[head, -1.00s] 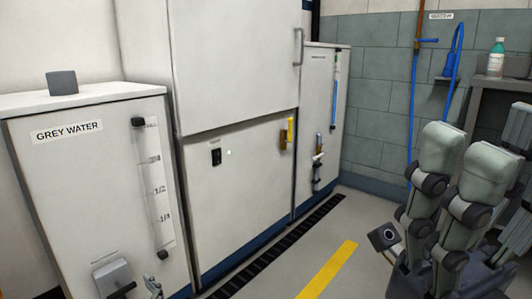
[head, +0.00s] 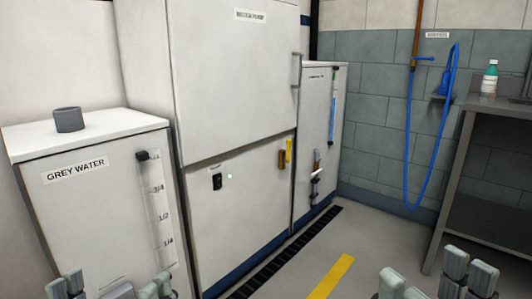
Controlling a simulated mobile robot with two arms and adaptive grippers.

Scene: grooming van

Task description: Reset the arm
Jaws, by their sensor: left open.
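My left gripper (head: 112,287) shows at the bottom left edge. Its pale green-grey fingers stand apart with nothing between them, so it is open. My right gripper (head: 433,279) shows at the bottom right edge, its fingers pointing up with a gap and no object between them. The lower parts of both grippers and most of both arms are cut off by the bottom of the head view. Neither gripper is seen touching anything.
The grey water cabinet (head: 100,200), with a grey cup-like piece (head: 68,120) on top, stands left. A tall white cabinet (head: 235,80) and a narrower one (head: 318,130) follow. A metal table (head: 505,106) with a bottle (head: 489,77) stands right. Floor with a yellow stripe (head: 330,276) is clear.

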